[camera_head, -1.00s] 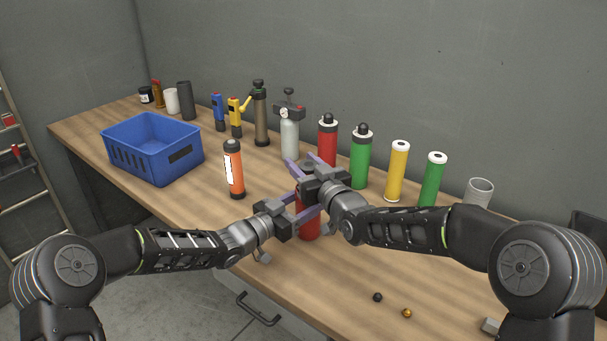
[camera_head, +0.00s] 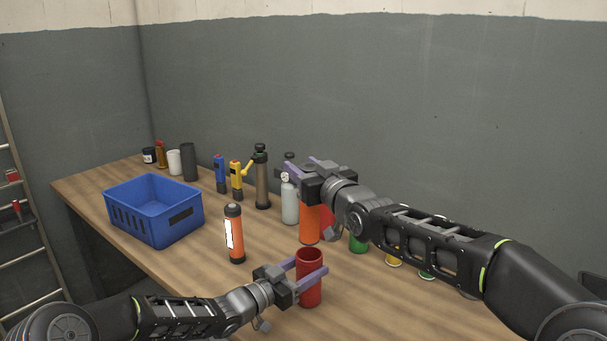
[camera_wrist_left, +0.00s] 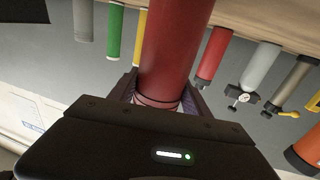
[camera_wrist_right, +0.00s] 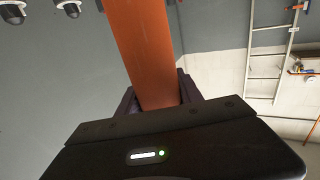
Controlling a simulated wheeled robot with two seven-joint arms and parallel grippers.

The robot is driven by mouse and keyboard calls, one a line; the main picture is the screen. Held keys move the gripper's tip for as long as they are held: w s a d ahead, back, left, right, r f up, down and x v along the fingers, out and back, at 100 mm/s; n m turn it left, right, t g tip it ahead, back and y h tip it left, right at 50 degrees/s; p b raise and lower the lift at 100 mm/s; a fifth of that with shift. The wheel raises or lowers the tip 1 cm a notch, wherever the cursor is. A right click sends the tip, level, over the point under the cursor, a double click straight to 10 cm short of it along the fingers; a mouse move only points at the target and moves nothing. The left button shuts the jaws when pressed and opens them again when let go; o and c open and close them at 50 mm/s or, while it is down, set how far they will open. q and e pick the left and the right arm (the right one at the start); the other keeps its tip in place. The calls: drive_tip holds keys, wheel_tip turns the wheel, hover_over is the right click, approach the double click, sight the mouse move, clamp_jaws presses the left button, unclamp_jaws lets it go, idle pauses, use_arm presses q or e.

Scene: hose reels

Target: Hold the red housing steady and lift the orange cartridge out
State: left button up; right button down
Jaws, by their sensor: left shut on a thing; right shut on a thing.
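The red housing (camera_head: 309,291) is an open-topped red tube standing upright on the bench. My left gripper (camera_head: 305,279) is shut on it near its upper part; the housing fills the jaws in the left wrist view (camera_wrist_left: 172,60). The orange cartridge (camera_head: 309,222) hangs upright above the housing's mouth, clear of it. My right gripper (camera_head: 305,172) is shut on its top; it also shows between the jaws in the right wrist view (camera_wrist_right: 150,60). The right gripper hides the cartridge's upper end.
A blue basket (camera_head: 152,225) stands at the left of the bench. Another orange canister with a black cap (camera_head: 235,237) stands between basket and housing. Behind stand a grey bottle (camera_head: 290,207), a brown pump (camera_head: 262,185) and red, green and yellow cylinders, partly hidden by my right arm.

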idle(0.3)
use_arm(q)
drive_tip(key=o, duration=1.6)
drive_tip(key=shift+o, duration=0.2)
drive_tip(key=shift+a, duration=0.1)
drive_tip(key=v, duration=1.2)
